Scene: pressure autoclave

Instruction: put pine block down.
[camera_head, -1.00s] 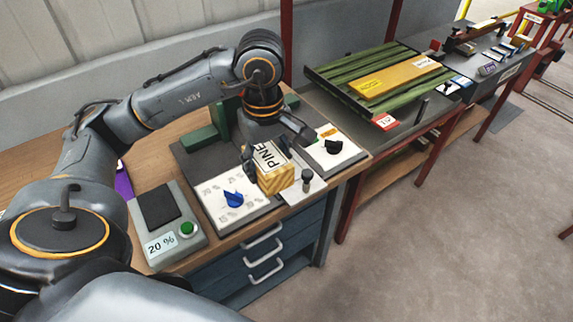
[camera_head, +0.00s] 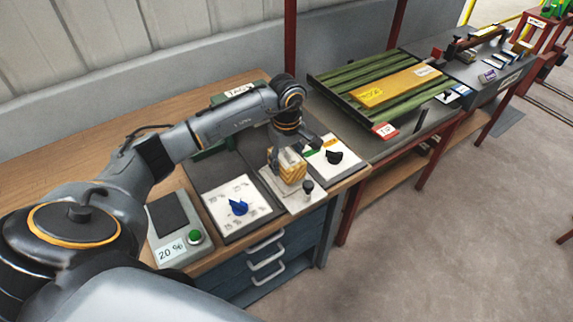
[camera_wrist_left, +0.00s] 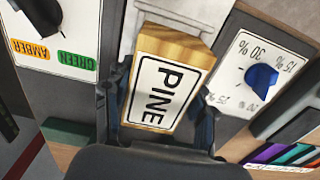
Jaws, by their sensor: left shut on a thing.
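The pine block (camera_head: 289,168) is a pale wooden block with a white PINE label. It shows large in the left wrist view (camera_wrist_left: 183,45), label facing the camera. My left gripper (camera_head: 291,160) is shut on it, with one finger on each side of the block (camera_wrist_left: 165,105). In the head view the block is over the white plate (camera_head: 300,200) at the front of the dark fixture. I cannot tell whether its underside touches the plate. My right gripper is not in view.
A dial panel with a blue knob (camera_head: 238,207) lies left of the block, and one with a black knob (camera_head: 334,157) lies right. A small dark post (camera_head: 307,187) stands close to the block. A 20 % box (camera_head: 172,248) is further left.

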